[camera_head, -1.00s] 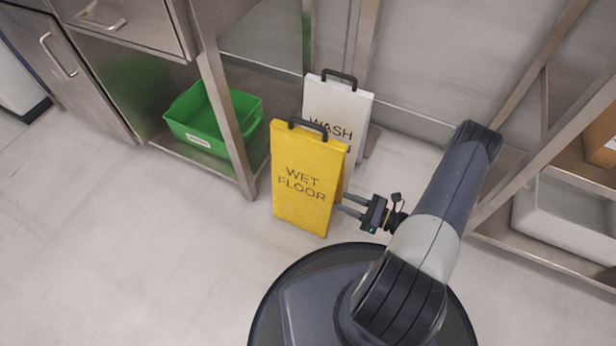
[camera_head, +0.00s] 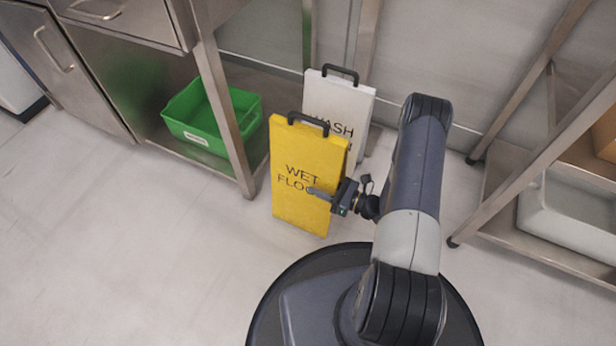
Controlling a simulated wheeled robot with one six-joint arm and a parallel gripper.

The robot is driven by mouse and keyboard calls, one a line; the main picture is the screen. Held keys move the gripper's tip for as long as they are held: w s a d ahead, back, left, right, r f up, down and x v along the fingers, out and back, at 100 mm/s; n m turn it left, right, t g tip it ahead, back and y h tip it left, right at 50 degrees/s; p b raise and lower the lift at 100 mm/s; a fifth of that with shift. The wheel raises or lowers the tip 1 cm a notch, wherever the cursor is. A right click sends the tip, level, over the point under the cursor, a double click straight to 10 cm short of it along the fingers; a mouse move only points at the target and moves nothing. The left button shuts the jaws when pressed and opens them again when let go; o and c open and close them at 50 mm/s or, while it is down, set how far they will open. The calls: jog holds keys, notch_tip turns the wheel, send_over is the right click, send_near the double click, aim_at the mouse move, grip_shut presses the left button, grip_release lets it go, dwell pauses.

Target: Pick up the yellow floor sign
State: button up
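The yellow floor sign (camera_head: 298,160), marked WET FLOOR with a dark handle on top, stands upright on the floor at the middle of the head view. My gripper (camera_head: 316,192) is at the sign's right edge, at about mid height. One finger lies across the sign's front face, over the word FLOOR. The other finger is hidden, so I cannot tell if it is behind the panel or whether the fingers press on it.
A white sign (camera_head: 338,98) with a dark handle stands right behind the yellow one. A green bin (camera_head: 207,120) sits on a low shelf to the left. A metal rack with a grey bin (camera_head: 568,215) is at the right. The floor at left is clear.

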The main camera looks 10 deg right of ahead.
grip_shut()
dwell(0.4)
dwell(1.1)
